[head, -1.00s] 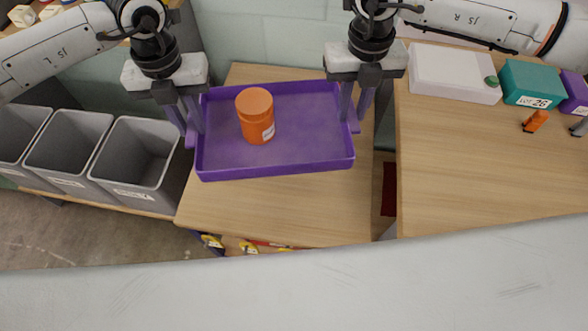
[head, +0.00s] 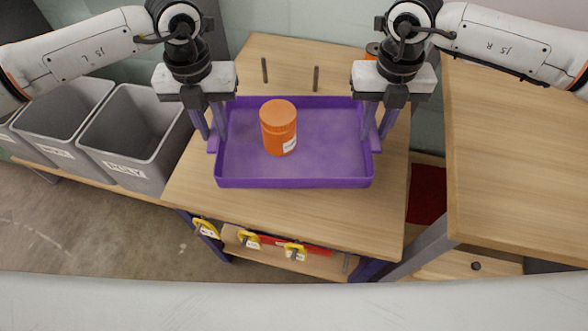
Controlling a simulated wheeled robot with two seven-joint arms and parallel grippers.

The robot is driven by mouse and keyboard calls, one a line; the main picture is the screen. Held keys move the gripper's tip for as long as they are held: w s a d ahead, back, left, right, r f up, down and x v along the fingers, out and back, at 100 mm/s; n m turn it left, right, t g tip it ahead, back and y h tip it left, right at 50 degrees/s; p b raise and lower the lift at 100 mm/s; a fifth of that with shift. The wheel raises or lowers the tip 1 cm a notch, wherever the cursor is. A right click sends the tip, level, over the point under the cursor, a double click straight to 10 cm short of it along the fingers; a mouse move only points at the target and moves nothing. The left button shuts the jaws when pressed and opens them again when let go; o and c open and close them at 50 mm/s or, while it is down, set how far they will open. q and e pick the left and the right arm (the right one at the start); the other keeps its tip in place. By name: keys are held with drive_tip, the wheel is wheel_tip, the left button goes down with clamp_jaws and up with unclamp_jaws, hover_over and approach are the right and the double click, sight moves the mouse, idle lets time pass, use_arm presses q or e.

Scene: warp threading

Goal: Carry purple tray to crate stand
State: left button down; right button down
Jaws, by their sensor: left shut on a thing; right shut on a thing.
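The purple tray (head: 330,170) is in the middle of the head view, over a wooden-topped stand (head: 295,223). An orange jar (head: 279,128) with a white label stands upright inside it, left of the middle. My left gripper (head: 213,140) is shut on the tray's left side handle. My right gripper (head: 374,138) is shut on the tray's right side handle. The tray looks about level. I cannot tell whether its underside touches the wooden top.
Grey bins (head: 137,138) stand at the left. A wooden table (head: 520,165) is at the right, across a gap. Two dark pegs (head: 316,79) rise from the wooden top behind the tray. Yellow-handled items (head: 249,239) sit below its front edge.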

use_arm(q)
drive_tip(key=shift+f, duration=0.5)
use_arm(e)
drive_tip(key=shift+f, duration=0.45)
